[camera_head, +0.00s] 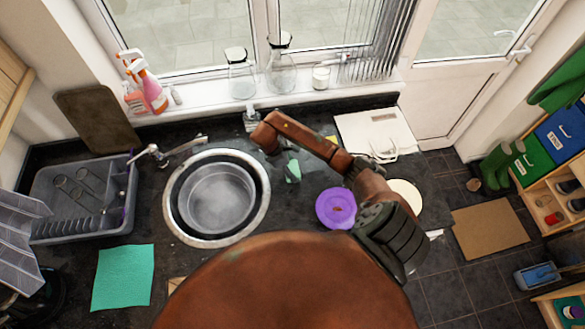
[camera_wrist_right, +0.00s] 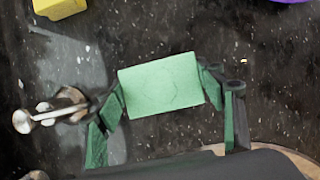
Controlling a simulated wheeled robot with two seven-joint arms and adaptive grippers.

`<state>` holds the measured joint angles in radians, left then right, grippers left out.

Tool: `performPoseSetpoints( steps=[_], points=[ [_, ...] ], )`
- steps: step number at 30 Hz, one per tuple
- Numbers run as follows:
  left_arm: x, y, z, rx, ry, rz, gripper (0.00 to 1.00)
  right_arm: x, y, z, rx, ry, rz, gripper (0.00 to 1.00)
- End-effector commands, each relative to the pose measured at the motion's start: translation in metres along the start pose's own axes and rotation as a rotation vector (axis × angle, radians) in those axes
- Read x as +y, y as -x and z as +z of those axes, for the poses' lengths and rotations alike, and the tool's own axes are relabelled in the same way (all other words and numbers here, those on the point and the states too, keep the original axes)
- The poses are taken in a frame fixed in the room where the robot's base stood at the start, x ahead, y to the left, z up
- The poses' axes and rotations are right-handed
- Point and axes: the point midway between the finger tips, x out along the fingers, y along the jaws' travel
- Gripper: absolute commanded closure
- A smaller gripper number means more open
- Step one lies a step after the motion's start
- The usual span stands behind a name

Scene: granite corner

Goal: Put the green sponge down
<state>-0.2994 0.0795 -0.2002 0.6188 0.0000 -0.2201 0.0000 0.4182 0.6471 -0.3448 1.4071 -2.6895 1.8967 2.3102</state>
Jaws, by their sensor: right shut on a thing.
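The green sponge (camera_wrist_right: 160,85) is a pale green block held between the two fingers of my right gripper (camera_wrist_right: 162,92) in the right wrist view. The fingers press on its left and right ends. In the head view the sponge (camera_head: 293,171) shows as a small green patch beside my right gripper (camera_head: 286,160), to the right of the sink and partly hidden by my arm. Dark speckled counter (camera_wrist_right: 260,70) lies beneath it; I cannot tell how large the gap is. My left gripper is not in view.
The round metal sink (camera_head: 217,200) is to the left. A purple plate (camera_head: 335,208) lies to the right, and a yellow block (camera_wrist_right: 60,6) is close by. A white board (camera_head: 375,130) lies farther back. A dish rack (camera_head: 80,200) and teal cloth (camera_head: 122,277) are at left.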

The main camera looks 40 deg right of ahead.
Motion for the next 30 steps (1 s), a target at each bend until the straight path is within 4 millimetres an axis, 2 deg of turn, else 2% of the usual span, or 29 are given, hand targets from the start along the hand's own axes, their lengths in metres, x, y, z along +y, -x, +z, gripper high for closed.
performPoseSetpoints(
  steps=[9,10,13,23,26,30],
  points=[
    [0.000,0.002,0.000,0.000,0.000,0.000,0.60,0.000,-0.005,-0.002,0.000,0.000,0.002,0.53],
    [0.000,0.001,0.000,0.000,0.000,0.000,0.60,0.000,-0.005,-0.002,0.000,0.000,0.002,0.36],
    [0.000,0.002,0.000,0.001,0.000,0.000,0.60,0.000,-0.005,-0.002,0.000,0.000,0.002,0.30],
    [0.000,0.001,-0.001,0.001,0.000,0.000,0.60,0.001,-0.001,-0.002,0.001,0.000,0.003,0.30],
    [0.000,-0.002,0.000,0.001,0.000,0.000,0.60,0.001,0.007,-0.003,0.002,0.000,0.004,0.30],
    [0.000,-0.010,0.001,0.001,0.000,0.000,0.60,0.002,0.032,-0.003,0.002,0.000,0.007,0.30]
  ],
)
